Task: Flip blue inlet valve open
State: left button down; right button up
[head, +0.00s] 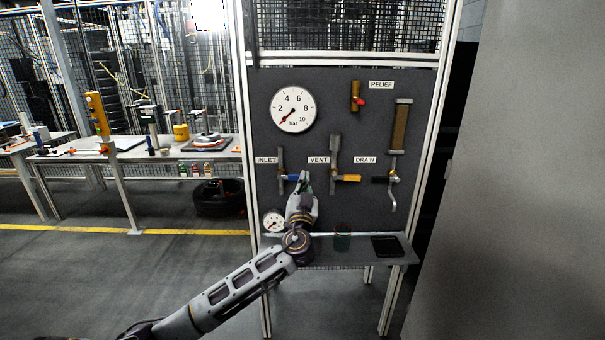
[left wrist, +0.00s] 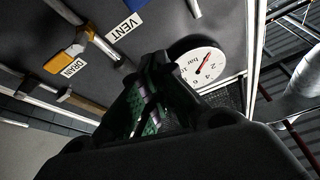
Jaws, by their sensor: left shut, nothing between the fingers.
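The blue inlet valve handle (head: 292,178) lies level, pointing right from the inlet pipe (head: 281,160) on the dark panel, beside the INLET label. In the left wrist view the blue handle (left wrist: 135,4) shows only at the top edge, by the VENT label. My left gripper (head: 305,177) is shut and empty, with its tips just right of the blue handle's end; I cannot tell if they touch. In the left wrist view its dark fingers (left wrist: 150,95) cover the lower middle. My right gripper is not in view.
The yellow vent handle (head: 347,178) and the black drain handle (head: 381,179) are to the right. A large gauge (head: 293,109) is above, and a small gauge (head: 274,221) low left.

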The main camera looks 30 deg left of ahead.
pick_arm(q)
jog(key=n, duration=0.2)
jog(key=a+n+g+y, duration=0.1)
jog(key=shift+s+n, duration=0.3)
jog(key=shift+n, duration=0.1)
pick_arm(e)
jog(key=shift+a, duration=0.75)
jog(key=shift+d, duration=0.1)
